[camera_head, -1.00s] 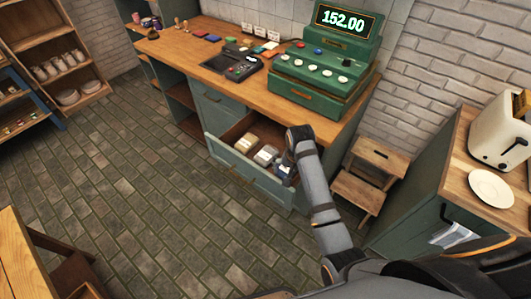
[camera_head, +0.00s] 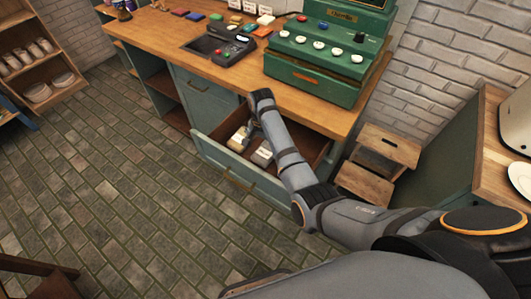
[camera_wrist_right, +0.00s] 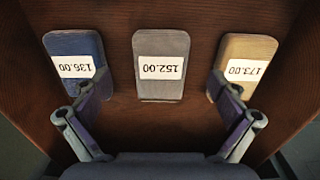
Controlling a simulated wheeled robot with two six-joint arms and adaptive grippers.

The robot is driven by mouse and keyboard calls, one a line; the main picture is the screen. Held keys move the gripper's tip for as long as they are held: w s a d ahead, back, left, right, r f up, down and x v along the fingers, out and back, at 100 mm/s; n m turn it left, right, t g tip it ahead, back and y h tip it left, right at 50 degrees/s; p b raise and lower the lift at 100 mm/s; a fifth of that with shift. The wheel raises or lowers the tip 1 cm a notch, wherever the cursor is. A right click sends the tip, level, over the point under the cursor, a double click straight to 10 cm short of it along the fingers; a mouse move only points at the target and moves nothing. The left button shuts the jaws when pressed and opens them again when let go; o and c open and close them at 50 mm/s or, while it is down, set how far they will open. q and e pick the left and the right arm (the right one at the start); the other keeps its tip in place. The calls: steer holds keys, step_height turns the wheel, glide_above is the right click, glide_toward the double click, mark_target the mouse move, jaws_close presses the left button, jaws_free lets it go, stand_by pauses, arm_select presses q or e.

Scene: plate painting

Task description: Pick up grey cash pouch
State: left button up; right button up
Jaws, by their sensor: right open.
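The grey cash pouch (camera_wrist_right: 162,48), labelled 152.00, lies in the open drawer between a blue pouch (camera_wrist_right: 75,47) labelled 136.00 and a tan pouch (camera_wrist_right: 243,50) labelled 173.00. In the head view the grey pouch (camera_head: 262,154) shows beside my right forearm, with the tan pouch (camera_head: 238,140) to its left; the blue one is hidden by my arm. My right gripper (camera_wrist_right: 160,105) is open and empty above the drawer, its fingers spread to either side of the grey pouch's line. In the head view the right gripper (camera_head: 254,130) is partly hidden. My left gripper is out of view.
The drawer (camera_head: 240,175) is pulled out from the green counter, its wooden walls around the pouches. The green cash register (camera_head: 325,60) and a black card terminal (camera_head: 222,45) stand on the counter. A wooden step stool (camera_head: 385,150) is to the right.

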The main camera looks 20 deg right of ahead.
mark_target(263, 154)
steer(key=shift+d+f, duration=0.2)
steer(key=shift+f, duration=0.45)
steer(key=f, duration=0.3)
steer(key=shift+w+f, duration=0.25)
steer(key=shift+f, duration=0.05)
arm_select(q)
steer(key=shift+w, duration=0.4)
arm_select(e)
steer(key=shift+c, duration=0.3)
steer(key=shift+c, duration=1.3)
steer(key=c, duration=0.7)
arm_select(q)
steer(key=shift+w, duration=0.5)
arm_select(e)
steer(key=c, duration=0.4)
